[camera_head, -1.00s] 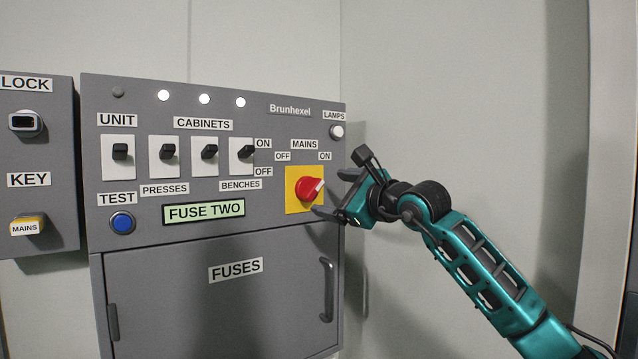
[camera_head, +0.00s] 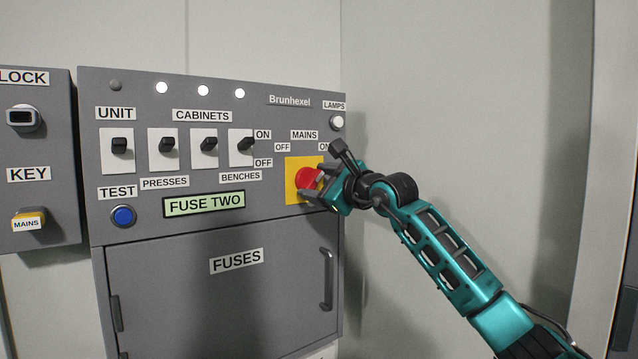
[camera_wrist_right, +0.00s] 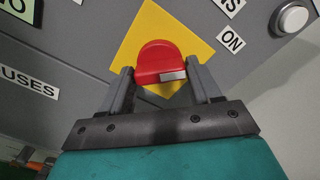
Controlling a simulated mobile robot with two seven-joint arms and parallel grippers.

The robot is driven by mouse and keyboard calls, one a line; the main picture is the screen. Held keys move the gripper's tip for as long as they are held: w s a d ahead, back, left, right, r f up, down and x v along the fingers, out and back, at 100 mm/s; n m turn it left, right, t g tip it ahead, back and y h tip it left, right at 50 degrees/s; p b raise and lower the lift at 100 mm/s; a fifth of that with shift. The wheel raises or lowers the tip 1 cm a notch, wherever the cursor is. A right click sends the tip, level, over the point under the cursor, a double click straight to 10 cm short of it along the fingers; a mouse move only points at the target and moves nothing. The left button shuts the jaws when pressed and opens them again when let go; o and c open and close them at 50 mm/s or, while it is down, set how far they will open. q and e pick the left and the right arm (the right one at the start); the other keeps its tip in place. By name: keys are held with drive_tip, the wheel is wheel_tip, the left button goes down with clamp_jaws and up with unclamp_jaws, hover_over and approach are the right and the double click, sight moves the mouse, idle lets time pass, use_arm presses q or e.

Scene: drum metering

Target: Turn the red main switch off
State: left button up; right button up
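The red main switch (camera_head: 306,178) sits on a yellow square plate (camera_head: 293,196) under the MAINS label, with OFF and ON labels above it. In the right wrist view the red knob (camera_wrist_right: 157,60) carries a white mark on its near edge. My right gripper (camera_head: 313,181) is at the knob and partly covers it in the head view. In the right wrist view my right gripper (camera_wrist_right: 160,80) is open, with one finger on each side of the knob. Narrow gaps seem to show; contact is hard to tell. My left gripper is not in view.
The grey panel carries several black toggle switches (camera_head: 168,147), a blue TEST button (camera_head: 123,216) and a LAMPS button (camera_head: 337,123). A FUSES door (camera_head: 220,300) with a handle (camera_head: 327,278) is below. A LOCK and KEY box (camera_head: 40,130) stands left. Room to the right is clear.

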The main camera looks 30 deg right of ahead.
drive_tip(key=c, duration=0.6)
drive_tip(key=shift+n, duration=0.3)
drive_tip(key=n, duration=0.2)
drive_tip(key=shift+n, duration=0.4)
drive_tip(key=n, duration=0.3)
drive_tip(key=shift+n, duration=0.3)
drive_tip(key=n+p, duration=0.1)
drive_tip(key=n, duration=0.4)
drive_tip(key=shift+r, duration=0.1)
drive_tip(key=n+p, duration=0.1)
drive_tip(key=n, duration=0.5)
drive_tip(key=o, duration=1.1)
